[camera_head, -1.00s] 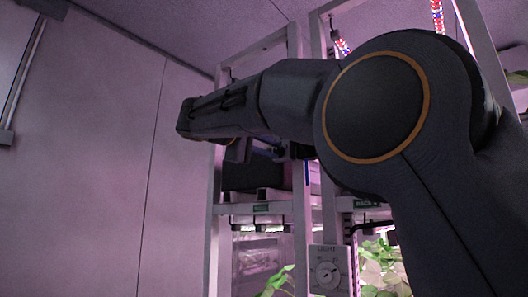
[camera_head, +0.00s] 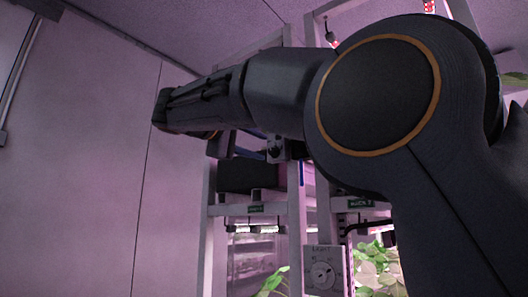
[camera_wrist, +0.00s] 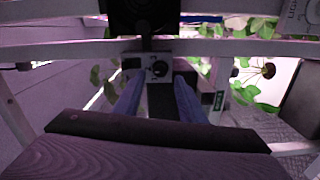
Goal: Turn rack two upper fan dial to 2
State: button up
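In the wrist view, a small pale panel with a dark round dial (camera_wrist: 159,69) shows beyond and between the fingertips, below a dark boxy unit (camera_wrist: 143,14). It looks like a fan dial; its marks and setting are too small to read. My gripper (camera_wrist: 158,88) has two blue fingers standing apart, with nothing seen held between them. Whether the fingertips touch the dial cannot be told. In the head view my arm reaches left across the racks, and the fingers are hidden or too dark to make out.
A white light dial panel (camera_head: 322,271) hangs low on the rack post (camera_head: 295,190) in the head view. Green rack labels (camera_head: 360,203) sit on the crossbars. Leafy plants (camera_wrist: 252,92) and rack rails (camera_wrist: 235,48) are close around the gripper. A plain wall (camera_head: 90,160) stands left.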

jog(key=v, duration=0.3)
jog(key=shift+s+a, duration=0.1)
jog(key=shift+s, duration=0.1)
dwell(0.4)
